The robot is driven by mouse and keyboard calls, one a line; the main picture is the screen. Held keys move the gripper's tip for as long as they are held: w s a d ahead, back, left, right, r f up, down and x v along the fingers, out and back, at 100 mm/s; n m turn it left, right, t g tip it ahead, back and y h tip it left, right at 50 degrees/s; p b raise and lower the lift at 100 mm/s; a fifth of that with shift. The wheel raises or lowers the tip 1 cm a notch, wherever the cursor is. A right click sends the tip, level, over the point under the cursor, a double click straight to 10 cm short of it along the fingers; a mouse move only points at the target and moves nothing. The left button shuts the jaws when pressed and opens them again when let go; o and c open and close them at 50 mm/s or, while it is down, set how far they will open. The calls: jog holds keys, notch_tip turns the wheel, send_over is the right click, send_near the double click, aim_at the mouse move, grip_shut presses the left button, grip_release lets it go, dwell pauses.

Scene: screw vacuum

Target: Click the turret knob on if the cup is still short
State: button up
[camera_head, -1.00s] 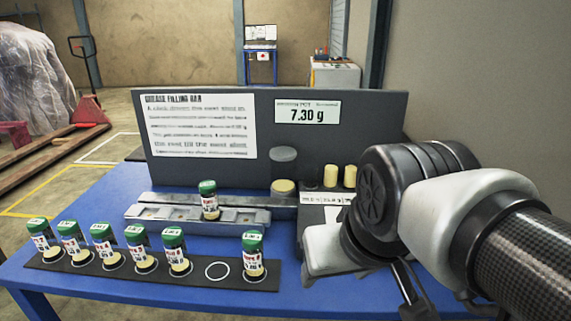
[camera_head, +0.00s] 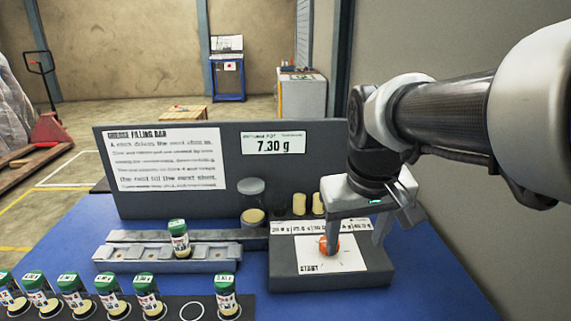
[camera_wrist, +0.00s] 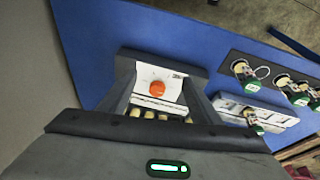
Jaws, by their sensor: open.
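The orange turret knob (camera_head: 329,245) sits on a grey box's white sloped panel marked START. It also shows between my fingers in the wrist view (camera_wrist: 157,88). My gripper (camera_head: 357,244) is open above the box, pointing down; one finger overlaps the knob in the head view. I cannot tell whether it touches the knob. A green-capped cup (camera_head: 179,240) stands slightly tilted on the grey rail (camera_head: 120,262). The display (camera_head: 274,144) reads 7.30 g.
Several green-capped cups (camera_head: 69,292) stand along a dark strip at the front left; one ring (camera_head: 192,310) is empty. A grey backboard (camera_head: 300,165) with a printed sheet (camera_head: 168,160) rises behind. Blue table (camera_head: 420,285) is clear right of the box.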

jog(key=w+r+n+g+p, duration=0.2)
jog(key=w+r+g+p, duration=0.15)
jog(key=w+p, duration=0.9)
jog(key=shift+y, duration=0.3)
jog(key=w+f+b, duration=0.1)
jog(key=f, duration=0.4)
jog(key=w+f+b, duration=0.1)
jog(key=f+b, duration=0.1)
jog(key=f, duration=0.4)
jog(key=f+b, duration=0.2)
jog(key=f, duration=0.4)
jog(key=shift+w+a, duration=0.35)
jog(key=shift+w, duration=0.05)
jog(key=shift+c, duration=0.2)
jog(key=c, duration=1)
